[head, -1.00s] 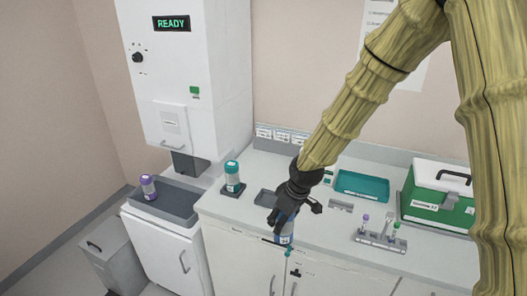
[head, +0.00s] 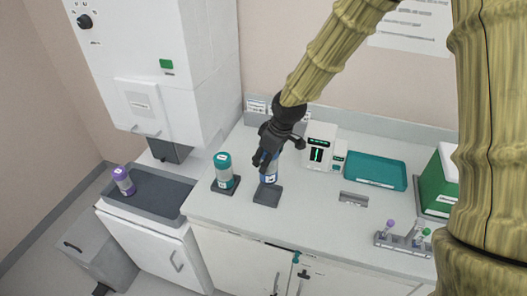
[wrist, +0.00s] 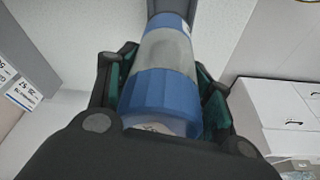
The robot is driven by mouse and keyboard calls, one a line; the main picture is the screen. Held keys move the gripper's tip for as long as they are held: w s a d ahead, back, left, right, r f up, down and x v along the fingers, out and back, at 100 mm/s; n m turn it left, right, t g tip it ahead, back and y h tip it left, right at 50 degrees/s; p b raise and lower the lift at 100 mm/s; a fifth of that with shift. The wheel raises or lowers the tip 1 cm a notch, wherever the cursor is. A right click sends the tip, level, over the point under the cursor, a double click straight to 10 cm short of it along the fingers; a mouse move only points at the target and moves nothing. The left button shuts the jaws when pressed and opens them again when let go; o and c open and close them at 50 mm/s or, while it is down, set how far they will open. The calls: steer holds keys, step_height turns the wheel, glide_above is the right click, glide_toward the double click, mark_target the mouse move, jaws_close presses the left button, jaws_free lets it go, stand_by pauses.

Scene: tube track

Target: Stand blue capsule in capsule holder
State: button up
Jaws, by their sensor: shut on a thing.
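My gripper (head: 266,161) is shut on the blue capsule (head: 269,173), which has a pale middle band and is roughly upright. In the head view, the capsule's lower end shows at the back edge of a dark square holder (head: 266,197) on the counter. I cannot tell whether they touch. The holder's visible part is empty. In the wrist view, the blue capsule (wrist: 160,95) lies between the teal-padded fingers of my gripper (wrist: 162,85). Its far end reaches a dark grey surface at the top.
A teal-capped capsule (head: 224,170) stands on a similar dark base close to the left. A white device (head: 320,150) and teal tray (head: 372,171) are at the back right, with a tube rack (head: 403,242) in front. A purple-capped capsule (head: 123,180) is on the grey left tray.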

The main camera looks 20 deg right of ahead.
steer(key=shift+s+a+f+b, duration=0.1)
steer(key=shift+s+f+b, duration=0.1)
steer(key=shift+f+b, duration=0.15)
steer(key=shift+d+b+x, duration=0.1)
steer(key=shift+b+x, duration=0.35)
steer(key=shift+x, duration=0.15)
steer(key=shift+d+b+x, duration=0.15)
steer(key=shift+b+x, duration=0.3)
steer(key=shift+x, duration=0.2)
steer(key=shift+s+f+b, duration=0.25)
steer(key=shift+f+b, duration=0.35)
steer(key=shift+f, duration=0.15)
steer(key=shift+f+b, duration=0.55)
steer(key=shift+f, duration=1.3)
steer(key=o, duration=1.3)
